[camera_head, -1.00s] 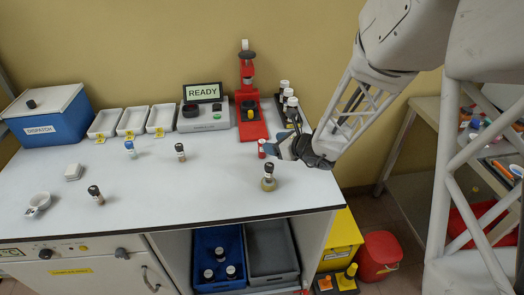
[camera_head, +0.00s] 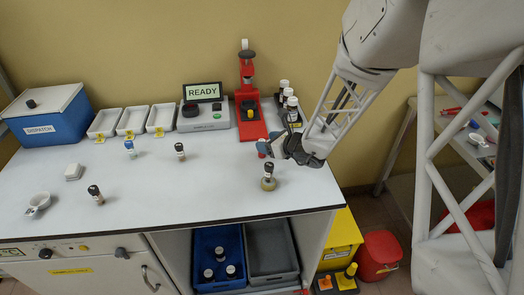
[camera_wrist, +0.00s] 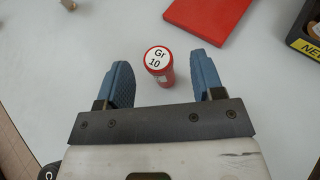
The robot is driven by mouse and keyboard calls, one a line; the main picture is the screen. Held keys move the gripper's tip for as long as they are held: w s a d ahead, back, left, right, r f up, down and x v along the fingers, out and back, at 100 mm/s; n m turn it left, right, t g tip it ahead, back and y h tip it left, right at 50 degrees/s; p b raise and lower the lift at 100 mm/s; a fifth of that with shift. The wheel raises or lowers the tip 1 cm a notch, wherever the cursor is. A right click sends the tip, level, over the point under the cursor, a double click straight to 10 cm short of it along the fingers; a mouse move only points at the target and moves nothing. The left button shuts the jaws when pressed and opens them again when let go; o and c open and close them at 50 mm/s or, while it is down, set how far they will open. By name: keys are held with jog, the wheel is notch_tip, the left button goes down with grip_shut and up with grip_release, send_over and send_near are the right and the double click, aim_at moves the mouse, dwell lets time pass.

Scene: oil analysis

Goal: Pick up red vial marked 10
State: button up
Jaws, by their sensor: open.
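The red vial (camera_wrist: 160,67) stands on the table in the wrist view. Its white cap reads "Gr 10". My gripper (camera_wrist: 163,78) is open, with a blue finger on each side of the vial.
A dark-capped vial (camera_head: 268,178) stands just in front of my gripper. A red press stand (camera_head: 252,128) is behind it, with a rack of white-capped vials (camera_head: 293,108) to the right. The table's front middle (camera_head: 190,205) is clear.

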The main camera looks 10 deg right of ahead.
jog(key=shift+x, duration=2.35)
jog(key=shift+s+f, duration=0.1)
jog(key=shift+f, duration=0.05)
jog(key=c, duration=1)
